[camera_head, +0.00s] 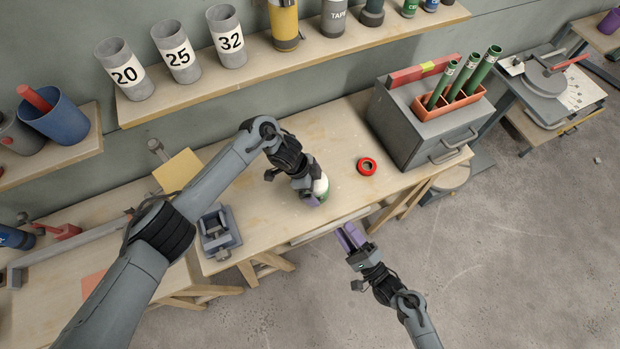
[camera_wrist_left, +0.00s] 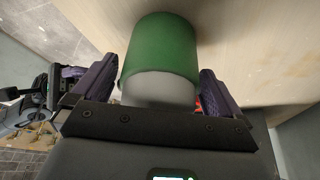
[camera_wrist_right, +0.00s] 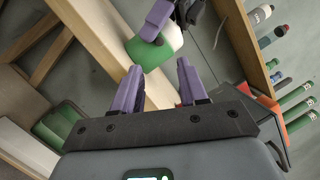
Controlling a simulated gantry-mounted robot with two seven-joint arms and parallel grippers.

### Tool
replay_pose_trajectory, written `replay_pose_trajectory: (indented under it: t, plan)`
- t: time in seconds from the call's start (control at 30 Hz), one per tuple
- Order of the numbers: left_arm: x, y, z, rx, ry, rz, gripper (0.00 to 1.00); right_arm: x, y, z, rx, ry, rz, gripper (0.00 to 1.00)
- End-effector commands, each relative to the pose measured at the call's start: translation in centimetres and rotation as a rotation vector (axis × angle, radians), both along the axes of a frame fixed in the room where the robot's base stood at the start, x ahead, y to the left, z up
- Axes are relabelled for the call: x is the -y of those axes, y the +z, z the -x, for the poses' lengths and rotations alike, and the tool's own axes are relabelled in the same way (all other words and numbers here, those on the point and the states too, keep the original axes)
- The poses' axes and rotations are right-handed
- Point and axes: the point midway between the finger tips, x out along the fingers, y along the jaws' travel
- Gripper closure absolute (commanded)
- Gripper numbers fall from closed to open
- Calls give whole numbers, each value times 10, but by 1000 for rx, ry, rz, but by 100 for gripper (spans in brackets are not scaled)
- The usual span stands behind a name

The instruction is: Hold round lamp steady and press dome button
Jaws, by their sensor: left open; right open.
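The round lamp (camera_head: 322,184), a green and white cylinder, is at the bench's front edge, mostly covered by my left gripper (camera_head: 313,199) in the head view. In the left wrist view its green body (camera_wrist_left: 162,45) and pale near end stand between the two spread purple fingers, with a gap visible at the right. My left gripper is open around it. My right gripper (camera_head: 349,237) is open and empty, off the bench's front edge. The right wrist view shows the lamp (camera_wrist_right: 152,56) beyond its fingers, beside a purple left finger. I cannot make out a dome button.
A red tape ring (camera_head: 367,166) lies on the bench (camera_head: 262,218), right of the lamp. A grey vise (camera_head: 219,233) stands left, and a grey drawer box (camera_head: 415,125) with green tubes stands right. A shelf (camera_head: 270,58) with numbered cups hangs behind.

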Motion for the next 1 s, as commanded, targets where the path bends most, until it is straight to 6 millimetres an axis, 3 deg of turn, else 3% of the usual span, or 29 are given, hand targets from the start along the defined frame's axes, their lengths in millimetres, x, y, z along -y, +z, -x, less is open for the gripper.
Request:
replay_pose_trajectory:
  t: [0.43,0.77,0.83,1.0]
  plan:
    - [2,-6,0,1,0,0,2,0,0,0,0,0,0,57]
    - [2,-6,0,1,0,0,52,0,0,0,0,0,0,57]
    - [2,-6,0,1,0,0,55,0,0,0,0,0,0,64]
    - [2,-6,0,1,-1,0,56,0,0,0,0,0,0,90]
